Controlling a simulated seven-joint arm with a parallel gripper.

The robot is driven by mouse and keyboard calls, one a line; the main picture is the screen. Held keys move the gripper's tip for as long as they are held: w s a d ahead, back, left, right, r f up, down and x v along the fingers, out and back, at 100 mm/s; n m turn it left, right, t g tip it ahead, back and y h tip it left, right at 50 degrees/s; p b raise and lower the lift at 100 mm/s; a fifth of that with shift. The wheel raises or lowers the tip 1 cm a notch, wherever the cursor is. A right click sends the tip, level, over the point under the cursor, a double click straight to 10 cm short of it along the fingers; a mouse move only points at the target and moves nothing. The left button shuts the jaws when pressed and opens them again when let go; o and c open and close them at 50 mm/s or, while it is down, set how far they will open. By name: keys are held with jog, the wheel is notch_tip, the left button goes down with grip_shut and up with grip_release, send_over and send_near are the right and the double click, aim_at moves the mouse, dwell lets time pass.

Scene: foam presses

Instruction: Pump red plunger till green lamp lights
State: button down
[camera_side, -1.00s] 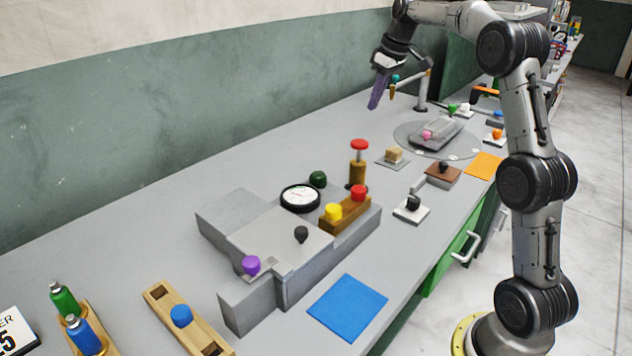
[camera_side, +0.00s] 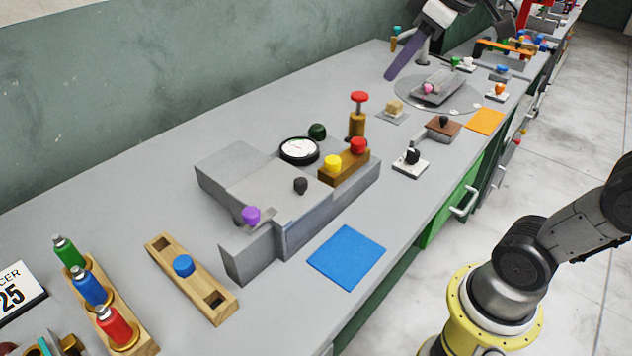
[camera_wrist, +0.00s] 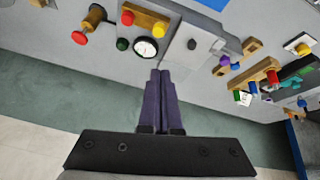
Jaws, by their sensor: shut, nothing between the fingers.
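The red plunger (camera_side: 359,97) is a red knob on a thin stem, standing up out of a brass cylinder (camera_side: 357,125) behind the grey press. It also shows in the wrist view (camera_wrist: 80,38). A dark green dome lamp (camera_side: 317,131) sits beside the gauge (camera_side: 299,149) and looks unlit; it shows in the wrist view (camera_wrist: 122,44) too. My gripper (camera_side: 389,77), with purple fingers, is shut and empty. It is in the air above the bench, up and right of the plunger in the side view, apart from it.
A brown block with a yellow button (camera_side: 333,163) and a red button (camera_side: 358,146) stands close to the plunger. A black-knobbed switch (camera_side: 412,157) and a small tan block (camera_side: 395,107) are nearby. A round plate (camera_side: 408,101) lies farther back. Bare bench surrounds the blue square (camera_side: 346,257).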

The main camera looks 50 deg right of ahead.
jog(key=s+a+f+m, duration=0.2)
jog(key=s+f+m, duration=0.1)
jog(key=s+f, duration=0.8)
notch_tip(320, 180, down, 3)
jog(key=shift+s+r, duration=0.2)
jog(key=shift+s, duration=0.15)
